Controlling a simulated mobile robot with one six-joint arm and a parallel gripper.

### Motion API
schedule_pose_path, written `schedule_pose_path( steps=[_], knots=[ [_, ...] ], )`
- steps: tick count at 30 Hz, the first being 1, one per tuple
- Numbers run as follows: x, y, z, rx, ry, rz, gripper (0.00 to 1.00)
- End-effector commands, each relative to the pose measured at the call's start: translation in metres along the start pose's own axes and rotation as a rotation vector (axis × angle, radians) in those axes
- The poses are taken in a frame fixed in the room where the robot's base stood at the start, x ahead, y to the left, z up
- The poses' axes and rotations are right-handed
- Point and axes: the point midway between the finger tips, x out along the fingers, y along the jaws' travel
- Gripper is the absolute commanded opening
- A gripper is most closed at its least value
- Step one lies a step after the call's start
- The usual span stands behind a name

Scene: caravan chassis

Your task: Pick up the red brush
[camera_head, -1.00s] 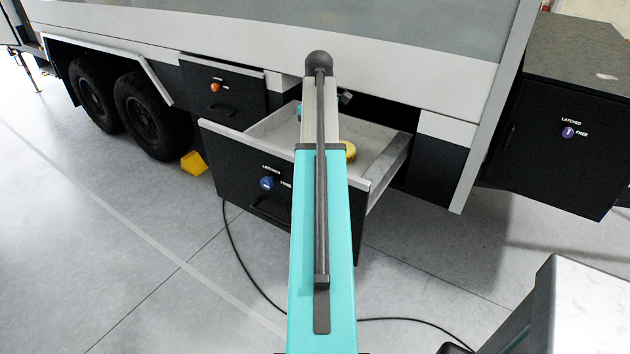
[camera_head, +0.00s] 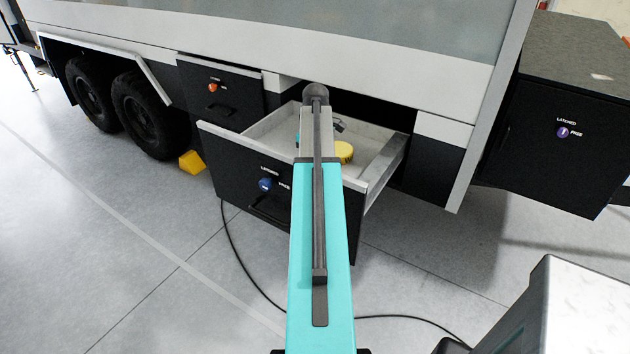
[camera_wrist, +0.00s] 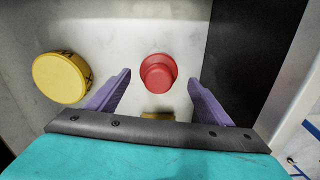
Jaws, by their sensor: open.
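The red brush (camera_wrist: 158,73) shows in the wrist view as a round red piece with a narrower raised top, seen from above. It stands on the pale floor of the open drawer (camera_head: 376,172). My gripper (camera_wrist: 160,77) is open, with one purple finger to the left of the red piece and one to the right. Clear gaps show on both sides, and neither finger seems to touch it. How far the fingertips are above the drawer floor is hard to tell. In the head view my arm hides the red brush.
A yellow round thing (camera_wrist: 61,77) lies left of my left finger; it also shows in the head view (camera_head: 343,151). A tan thing (camera_wrist: 157,116) is partly hidden behind my gripper's bar. A dark drawer wall (camera_wrist: 236,50) rises close on the right. A shut drawer (camera_head: 222,92) is alongside.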

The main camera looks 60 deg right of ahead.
Motion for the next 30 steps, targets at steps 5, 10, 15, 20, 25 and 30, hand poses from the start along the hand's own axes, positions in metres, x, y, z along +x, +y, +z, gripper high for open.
schedule_pose_path(
  steps=[5, 10, 15, 20, 25, 30],
  knots=[
    [0.006, 0.000, 0.000, -0.001, 0.000, 0.000, 0.74],
    [0.006, 0.000, -0.001, -0.001, 0.000, 0.000, 0.74],
    [0.006, -0.001, -0.001, -0.001, 0.000, 0.000, 0.74],
    [0.011, -0.001, -0.001, -0.001, -0.001, -0.001, 0.74],
    [0.023, 0.000, -0.001, -0.002, -0.001, -0.002, 0.74],
    [0.038, 0.001, -0.002, -0.002, -0.001, -0.002, 0.74]
  ],
)
